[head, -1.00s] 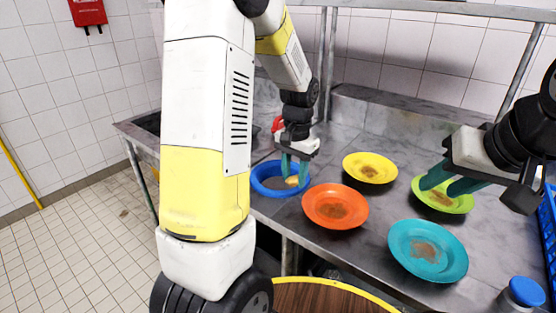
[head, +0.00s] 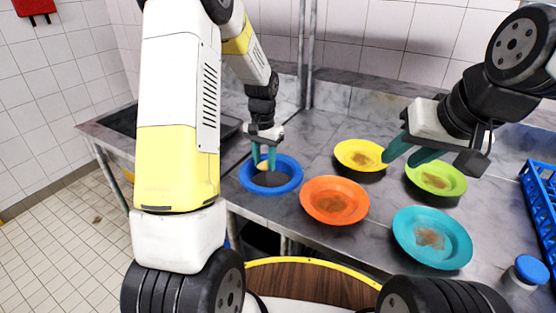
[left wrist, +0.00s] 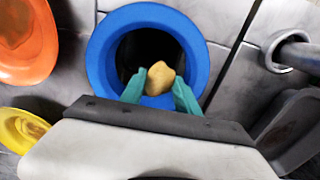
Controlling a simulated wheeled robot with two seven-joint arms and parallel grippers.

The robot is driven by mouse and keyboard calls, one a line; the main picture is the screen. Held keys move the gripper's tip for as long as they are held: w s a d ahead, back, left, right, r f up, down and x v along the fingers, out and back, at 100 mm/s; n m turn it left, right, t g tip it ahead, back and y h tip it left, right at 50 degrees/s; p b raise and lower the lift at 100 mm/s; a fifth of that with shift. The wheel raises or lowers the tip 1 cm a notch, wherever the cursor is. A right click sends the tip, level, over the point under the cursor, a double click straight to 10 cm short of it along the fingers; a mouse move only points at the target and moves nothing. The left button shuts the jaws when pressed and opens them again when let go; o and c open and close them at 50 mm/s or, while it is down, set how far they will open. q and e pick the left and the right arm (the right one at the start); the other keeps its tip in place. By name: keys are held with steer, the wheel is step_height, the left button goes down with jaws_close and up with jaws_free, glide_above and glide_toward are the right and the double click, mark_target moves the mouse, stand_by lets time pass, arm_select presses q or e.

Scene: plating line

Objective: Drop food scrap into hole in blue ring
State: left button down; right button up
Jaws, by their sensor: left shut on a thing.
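The blue ring (head: 291,184) is set in the steel counter around a dark hole. My left gripper (head: 264,164) is above the hole, its teal fingers shut on a tan food scrap (left wrist: 160,78). In the left wrist view, the blue ring (left wrist: 98,55) surrounds the dark opening, and the scrap shows over the opening's near part between the fingertips of my left gripper (left wrist: 160,90). My right gripper (head: 402,153) hangs above the counter between the yellow and green plates. Its two teal fingers look apart, with nothing visible between them.
Orange (head: 320,207), yellow (head: 350,147), green (head: 448,187) and teal (head: 405,240) plates with brown residue stand right of the ring. A blue-capped container (head: 528,270) and blue crate (head: 540,205) are at the right. A sink (head: 140,120) lies at the left.

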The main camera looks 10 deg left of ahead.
arm_select(q)
steer(key=shift+f, duration=0.45)
steer(key=c, duration=0.8)
jaws_free()
steer(key=shift+r, duration=4.1)
steer(key=s+r+n+t+h, duration=0.1)
steer(key=s+r+t, duration=0.2)
steer(key=s+r, duration=0.75)
steer(key=s+r+t, duration=0.1)
steer(key=s, duration=0.3)
steer(key=s+d+r+n+t, duration=0.1)
steer(key=s+r, duration=0.1)
steer(key=s, duration=0.3)
steer(key=s+d+r+n+t+h, duration=0.1)
steer(key=s, duration=0.3)
steer(key=shift+s+d+r, duration=0.2)
steer(key=shift+s+r, duration=0.15)
steer(key=shift+s, duration=0.05)
